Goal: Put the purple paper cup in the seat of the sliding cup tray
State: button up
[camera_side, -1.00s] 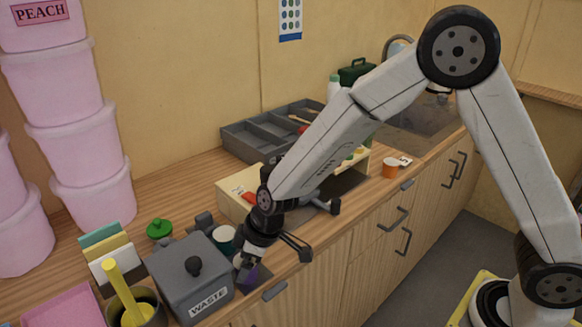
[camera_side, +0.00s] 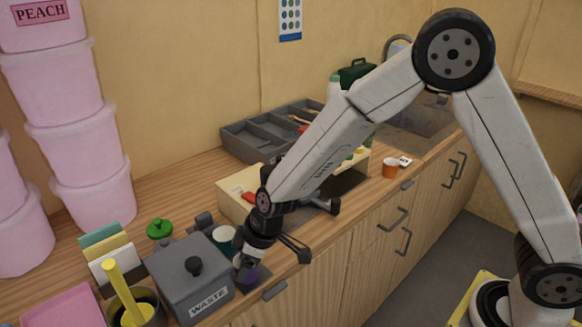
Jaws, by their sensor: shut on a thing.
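The purple paper cup (camera_side: 251,273) is at the front edge of the counter, just right of the grey waste bin. My gripper (camera_side: 246,268) points down and is shut on it, hiding much of the cup. A dark flat patch (camera_side: 264,275) shows beside and under the cup; I cannot tell whether they touch. The sliding cup tray is not clear: a dark flat surface (camera_side: 346,183) by the cream box may be it, and my arm hides part of that area. I cannot make out its seat.
The lidded grey waste bin (camera_side: 180,283) stands close left of my gripper. A dark green cup (camera_side: 223,236) is behind it. The cream box (camera_side: 232,200) and grey compartment tray (camera_side: 243,143) stand farther back. An orange cup (camera_side: 390,168) is at right.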

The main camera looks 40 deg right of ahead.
jog(key=shift+r, duration=0.15)
jog(key=shift+r, duration=1.4)
jog(key=s+d+r, duration=0.5)
jog(key=s+r, duration=0.5)
jog(key=s, duration=0.3)
jog(key=shift+s, duration=0.1)
